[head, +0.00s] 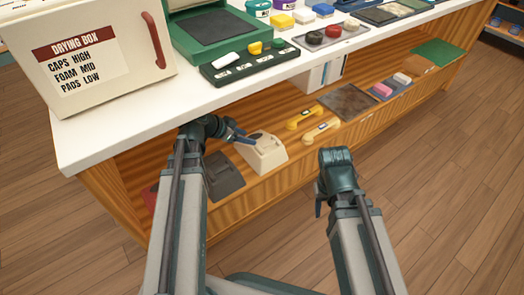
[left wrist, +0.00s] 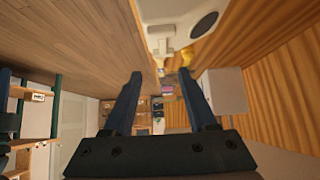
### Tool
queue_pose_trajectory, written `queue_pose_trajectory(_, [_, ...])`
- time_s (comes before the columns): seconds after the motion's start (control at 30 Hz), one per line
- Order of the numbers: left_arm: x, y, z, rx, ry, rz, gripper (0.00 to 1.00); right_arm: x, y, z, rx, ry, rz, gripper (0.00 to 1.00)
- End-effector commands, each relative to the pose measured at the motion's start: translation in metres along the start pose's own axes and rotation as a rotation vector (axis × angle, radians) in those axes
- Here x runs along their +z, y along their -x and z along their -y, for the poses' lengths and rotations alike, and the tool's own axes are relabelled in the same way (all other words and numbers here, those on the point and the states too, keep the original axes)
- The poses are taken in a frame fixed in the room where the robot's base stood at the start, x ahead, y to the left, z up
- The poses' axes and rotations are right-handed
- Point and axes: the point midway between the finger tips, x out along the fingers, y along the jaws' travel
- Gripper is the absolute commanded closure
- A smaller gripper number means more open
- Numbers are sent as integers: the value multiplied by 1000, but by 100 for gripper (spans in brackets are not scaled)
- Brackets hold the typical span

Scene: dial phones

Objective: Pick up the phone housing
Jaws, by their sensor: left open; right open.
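The cream phone housing (head: 264,154) stands on the wooden lower shelf (head: 222,153) under the white counter. My left gripper (head: 236,137) is open at its left side, close to its upper part; I cannot tell whether they touch. In the left wrist view the housing (left wrist: 168,22), with a dark round dial, lies at the top edge, beyond and to one side of the open fingers (left wrist: 161,88). Nothing is between those fingers. My right gripper (head: 319,205) is open in front of the shelf, right of the housing and apart from it; its fingers are partly hidden.
A yellow handset (head: 304,117) and a paler handset (head: 322,132) lie right of the housing. A dark mat (head: 226,174) lies left of it. The white counter (head: 130,125) overhangs the shelf. A white box (head: 318,74) stands behind. The floor in front is clear.

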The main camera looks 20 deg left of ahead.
Motion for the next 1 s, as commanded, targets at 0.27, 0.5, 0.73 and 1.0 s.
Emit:
queue_pose_trajectory(0.27, [5, -57, 1, 3, -2, 2, 43, -3, -43, 5, -3, 3, -2, 50])
queue_pose_trajectory(0.5, [2, -75, 0, 1, -1, 1, 43, -4, -54, 6, -3, -1, -2, 50])
queue_pose_trajectory(0.73, [2, -77, 0, 1, 0, 2, 43, -4, -55, 6, -3, -2, -2, 50])
queue_pose_trajectory(1.0, [9, -103, 6, 2, 0, 2, 43, -5, -78, 9, -3, -7, -2, 50])
